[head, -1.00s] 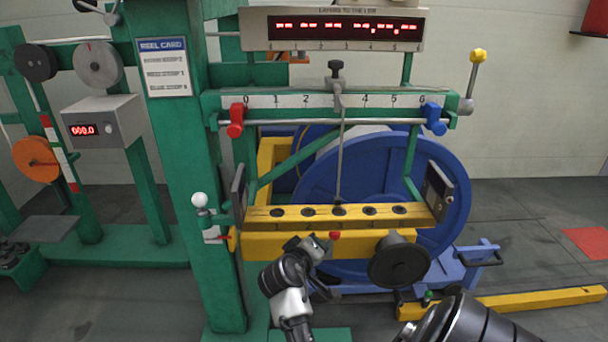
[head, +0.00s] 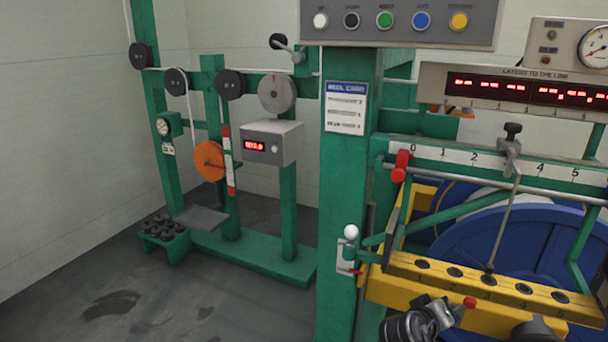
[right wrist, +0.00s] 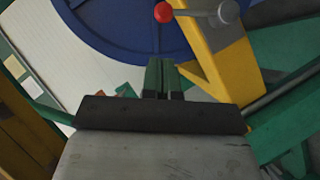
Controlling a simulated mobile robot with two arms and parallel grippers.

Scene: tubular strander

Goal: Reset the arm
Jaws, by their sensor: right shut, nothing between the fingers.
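My right gripper (head: 445,311) is low in the head view, in front of the yellow beam (head: 390,291) and close to a red knob (head: 470,302). In the right wrist view its fingers (right wrist: 162,78) are together with nothing between them. That view also shows a red ball (right wrist: 163,12) on a short rod from a grey hub (right wrist: 228,13), just beyond the fingers; I see no contact. A sliding clamp (head: 510,150) sits near 3 on the scale, its thin rod reaching down to the holed yellow block (head: 436,280). My left gripper is out of view.
A green post (head: 345,180) carries a white-ball lever (head: 350,232) and a button panel (head: 400,20). A blue reel (head: 510,240) stands behind the yellow frame. At left are a green stand with an orange disc (head: 209,160) and a display box (head: 268,141). Floor at lower left is clear.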

